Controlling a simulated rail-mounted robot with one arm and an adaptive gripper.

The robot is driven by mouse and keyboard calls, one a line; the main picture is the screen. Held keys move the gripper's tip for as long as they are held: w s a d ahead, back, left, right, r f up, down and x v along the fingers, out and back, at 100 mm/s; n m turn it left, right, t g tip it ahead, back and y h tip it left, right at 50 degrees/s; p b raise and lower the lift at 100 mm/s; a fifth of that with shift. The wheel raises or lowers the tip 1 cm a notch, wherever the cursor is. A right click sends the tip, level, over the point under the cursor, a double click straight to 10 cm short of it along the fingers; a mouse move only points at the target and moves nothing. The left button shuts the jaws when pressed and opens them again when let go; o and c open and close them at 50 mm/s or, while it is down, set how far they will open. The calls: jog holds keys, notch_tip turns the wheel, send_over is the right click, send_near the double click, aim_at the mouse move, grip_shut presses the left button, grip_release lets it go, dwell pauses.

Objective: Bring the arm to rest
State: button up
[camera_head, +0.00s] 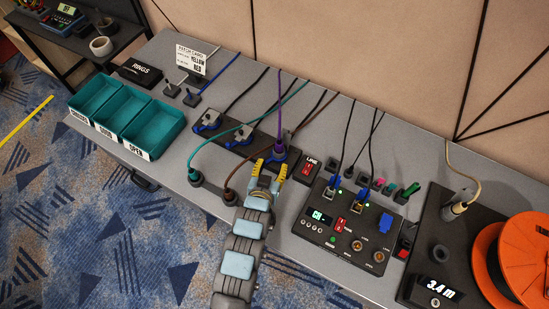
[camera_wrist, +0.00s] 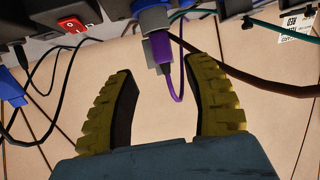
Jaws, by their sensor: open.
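My arm reaches up from the bottom of the head view, and my gripper (camera_head: 268,172) is over the front of the grey table (camera_head: 225,90). Its yellow fingers are spread apart, with nothing held between them.
Black plug bases with cables (camera_head: 196,178) stand left of my gripper. A black panel (camera_head: 345,225) with switches and plugs lies to the right, an orange reel (camera_head: 520,255) further right. Teal bins (camera_head: 153,128) stand at the left. Open carpet lies in front of the table.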

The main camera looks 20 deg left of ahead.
jog(key=shift+v, duration=0.95)
